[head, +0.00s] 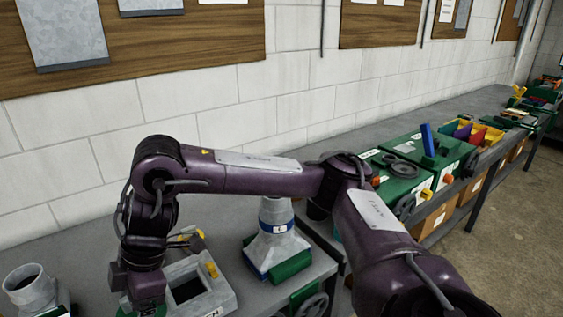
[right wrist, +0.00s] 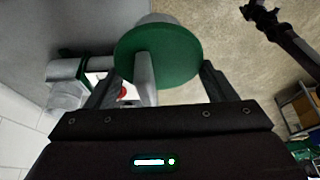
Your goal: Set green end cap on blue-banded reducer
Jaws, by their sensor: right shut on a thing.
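The green end cap (right wrist: 180,50) is a round green disc with a grey stem in the right wrist view. My right gripper (right wrist: 158,68) is shut on it, with a finger at each side of its rim. In the head view this gripper (head: 140,290) points down at the lower left, and the cap is mostly hidden below it. The blue-banded reducer (head: 283,248) is a grey tapered fitting with a blue band, upright on the bench to the right of the gripper and apart from it. A dark arm-like shape (right wrist: 285,38), apparently my left arm, shows blurred in the wrist view.
A grey tray (head: 225,296) with a dark opening and yellow parts lies between gripper and reducer. Blue and green blocks (head: 292,266) sit at the reducer's foot. Another grey fitting (head: 30,285) stands at far left. Green cases (head: 398,183) and bins line the bench at right.

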